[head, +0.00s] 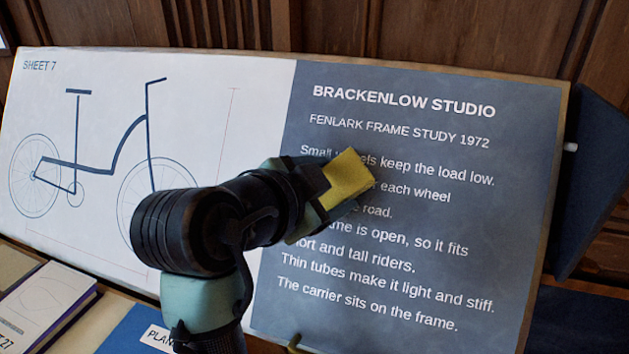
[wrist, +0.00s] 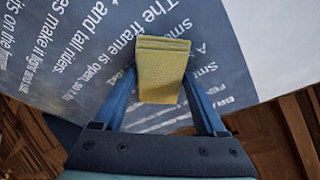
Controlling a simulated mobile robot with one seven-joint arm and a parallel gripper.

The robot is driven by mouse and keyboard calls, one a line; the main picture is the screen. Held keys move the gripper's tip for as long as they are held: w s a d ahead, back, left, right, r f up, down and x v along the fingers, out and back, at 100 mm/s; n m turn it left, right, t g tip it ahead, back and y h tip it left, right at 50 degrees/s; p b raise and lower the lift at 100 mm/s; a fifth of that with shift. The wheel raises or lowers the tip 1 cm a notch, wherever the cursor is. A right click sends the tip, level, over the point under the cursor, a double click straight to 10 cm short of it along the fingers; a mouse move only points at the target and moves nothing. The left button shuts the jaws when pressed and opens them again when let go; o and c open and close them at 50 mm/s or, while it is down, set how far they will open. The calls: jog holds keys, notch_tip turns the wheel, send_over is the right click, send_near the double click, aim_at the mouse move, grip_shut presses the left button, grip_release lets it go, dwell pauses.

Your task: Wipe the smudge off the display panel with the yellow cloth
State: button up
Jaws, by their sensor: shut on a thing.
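The display panel (head: 500,260) is a tilted board with a bicycle drawing on its white left part and white text on its grey-blue right part. My gripper (head: 322,198) is in front of the text, shut on the folded yellow cloth (head: 347,178). The cloth covers parts of the upper text lines. In the wrist view the cloth (wrist: 161,70) sits between both fingers, its folded end toward the panel (wrist: 75,60). I cannot tell whether it touches the surface. A paler patch shows beside the cloth there; I cannot tell if it is the smudge. No clear smudge shows in the head view.
A book (head: 45,308) and a blue item with a white label (head: 160,338) lie below the panel at the lower left. A dark blue board (head: 597,180) stands at the right edge. Wooden panelling (head: 450,38) is behind. The panel's right side is unobstructed.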

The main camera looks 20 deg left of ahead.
aim_at(390, 191)
jog(key=shift+s+d+p, duration=0.15)
jog(key=shift+d+p, duration=0.25)
jog(key=shift+d, duration=3.1)
jog(key=shift+w+a+p, duration=0.15)
jog(key=shift+a+p, duration=0.05)
jog(key=shift+a, duration=3.3)
jog(key=shift+w+a+p, duration=0.1)
jog(key=shift+a+p, duration=0.05)
jog(key=shift+a, duration=3.3)
jog(key=shift+s+r+p, duration=0.3)
jog(key=shift+s, duration=0.05)
jog(key=shift+s+r+p, duration=0.5)
jog(key=shift+s+r, duration=0.2)
jog(key=shift+s, duration=0.35)
jog(key=shift+s+r+p, duration=0.5)
jog(key=shift+s+r, duration=0.2)
jog(key=shift+s, duration=0.35)
